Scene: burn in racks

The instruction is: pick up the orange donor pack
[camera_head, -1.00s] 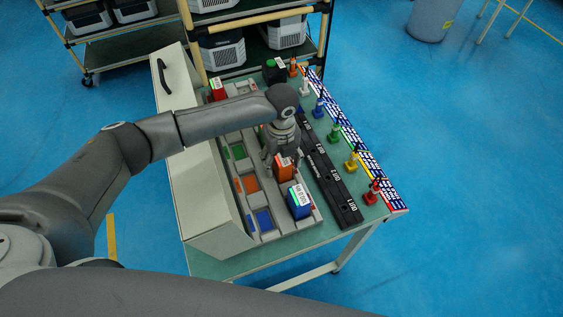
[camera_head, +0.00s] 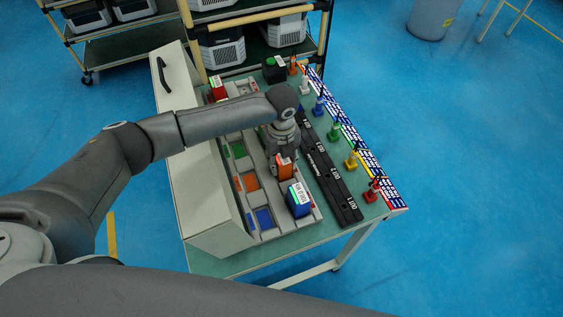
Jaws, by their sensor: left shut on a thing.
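The orange donor pack (camera_head: 285,171) sits in the grey tray (camera_head: 270,233) on the green table, just behind the blue pack. My left gripper (camera_head: 283,160) is right over it, pointing down, with its fingers shut on the pack's upper part. The gripper and wrist hide part of the pack, and I cannot tell whether it is clear of its slot. My right gripper does not show.
A blue pack (camera_head: 299,200) stands close in front. A black slotted strip (camera_head: 333,185) and several coloured plugs, such as the yellow one (camera_head: 352,161), lie to the right. A pale panel (camera_head: 207,200) borders the tray's left. A red pack (camera_head: 218,88) stands at the back.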

